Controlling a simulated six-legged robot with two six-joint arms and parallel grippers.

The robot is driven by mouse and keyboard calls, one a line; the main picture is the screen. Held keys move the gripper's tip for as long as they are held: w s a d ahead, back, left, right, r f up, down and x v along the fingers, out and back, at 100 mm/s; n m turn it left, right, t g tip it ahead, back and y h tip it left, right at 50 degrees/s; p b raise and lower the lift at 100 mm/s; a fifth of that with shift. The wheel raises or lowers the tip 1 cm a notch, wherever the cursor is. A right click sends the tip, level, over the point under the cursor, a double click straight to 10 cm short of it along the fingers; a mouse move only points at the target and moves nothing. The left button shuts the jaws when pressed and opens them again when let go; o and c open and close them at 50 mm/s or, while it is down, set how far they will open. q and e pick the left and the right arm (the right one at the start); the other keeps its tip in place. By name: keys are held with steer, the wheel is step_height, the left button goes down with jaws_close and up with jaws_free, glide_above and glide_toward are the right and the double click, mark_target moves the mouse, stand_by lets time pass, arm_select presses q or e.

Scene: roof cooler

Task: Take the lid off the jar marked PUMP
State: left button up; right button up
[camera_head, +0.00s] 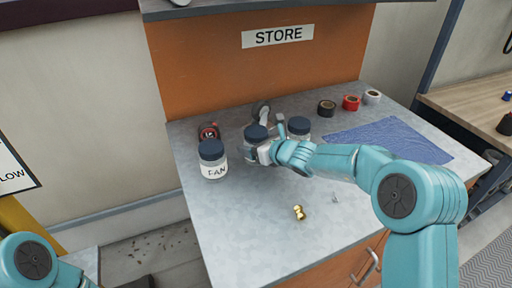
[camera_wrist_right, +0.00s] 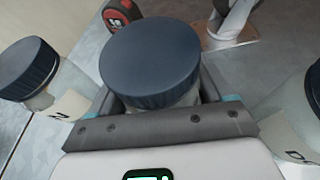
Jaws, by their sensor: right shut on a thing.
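Three jars with dark blue lids stand on the grey bench. The left jar (camera_head: 213,168) reads FAN. The middle jar (camera_head: 252,148) is held by my right gripper (camera_head: 264,153); its label is hidden. In the right wrist view its lid (camera_wrist_right: 150,62) is on, and the jaws are around the body just below it. The right jar (camera_head: 299,127) is partly hidden behind my right wrist; its label (camera_wrist_right: 305,157) shows only part of a letter in the wrist view. I cannot read PUMP on any jar. My left gripper is out of view.
Tape rolls (camera_head: 350,102) stand at the back right near a blue mat (camera_head: 390,138). A brass fitting (camera_head: 299,212) lies in front; the front left bench is clear.

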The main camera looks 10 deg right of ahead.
mark_target(256, 131)
step_height(256, 131, up, 10)
steer(key=p, duration=0.5)
steer(key=shift+p, duration=0.3)
steer(key=o, duration=0.3)
steer(key=c, duration=0.7)
